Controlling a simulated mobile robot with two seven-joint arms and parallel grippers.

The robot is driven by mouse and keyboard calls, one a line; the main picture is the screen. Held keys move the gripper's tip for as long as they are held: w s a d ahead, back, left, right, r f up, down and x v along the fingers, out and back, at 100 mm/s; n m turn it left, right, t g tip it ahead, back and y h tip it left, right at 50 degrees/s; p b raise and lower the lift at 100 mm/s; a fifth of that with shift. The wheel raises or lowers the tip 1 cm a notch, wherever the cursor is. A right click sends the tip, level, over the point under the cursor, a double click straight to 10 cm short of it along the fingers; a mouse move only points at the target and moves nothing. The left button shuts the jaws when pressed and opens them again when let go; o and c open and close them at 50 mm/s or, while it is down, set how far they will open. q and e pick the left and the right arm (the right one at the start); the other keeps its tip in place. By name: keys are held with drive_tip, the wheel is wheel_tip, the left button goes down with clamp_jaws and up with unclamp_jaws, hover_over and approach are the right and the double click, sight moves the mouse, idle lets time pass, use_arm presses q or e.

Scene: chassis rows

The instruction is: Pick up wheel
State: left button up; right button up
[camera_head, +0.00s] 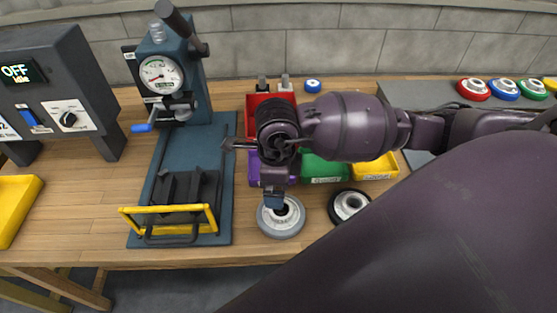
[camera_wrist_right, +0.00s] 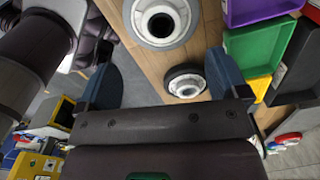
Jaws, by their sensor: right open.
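Two wheels lie on the wooden bench in front of the bins. The grey-rimmed wheel (camera_head: 281,229) has a pale hub and dark centre; it also shows in the right wrist view (camera_wrist_right: 138,22). The black-tyred wheel (camera_head: 338,209) with a white hub is to its right, and it shows in the right wrist view (camera_wrist_right: 187,82). My right gripper (camera_head: 274,202) points down over the grey wheel and hides part of it. Its blue fingers are apart and empty in the right wrist view (camera_wrist_right: 163,75). I cannot tell its exact height. My left gripper is out of view.
Red (camera_head: 252,107), purple, green (camera_head: 325,171) and yellow (camera_head: 374,169) bins stand behind the wheels. A blue press (camera_head: 182,145) with gauge and yellow guard is to the left. Coloured discs (camera_head: 474,90) sit at the back right. Bare bench lies near the front edge.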

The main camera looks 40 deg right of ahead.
drive_tip(key=shift+s+d+f, duration=0.1)
drive_tip(key=shift+d+f, duration=0.05)
drive_tip(key=shift+f, duration=2.55)
drive_tip(key=shift+s+d+f, duration=0.1)
drive_tip(key=shift+d+f, duration=0.05)
drive_tip(key=shift+f, duration=2.5)
drive_tip(key=shift+c, duration=0.2)
drive_tip(key=c, duration=1.2)
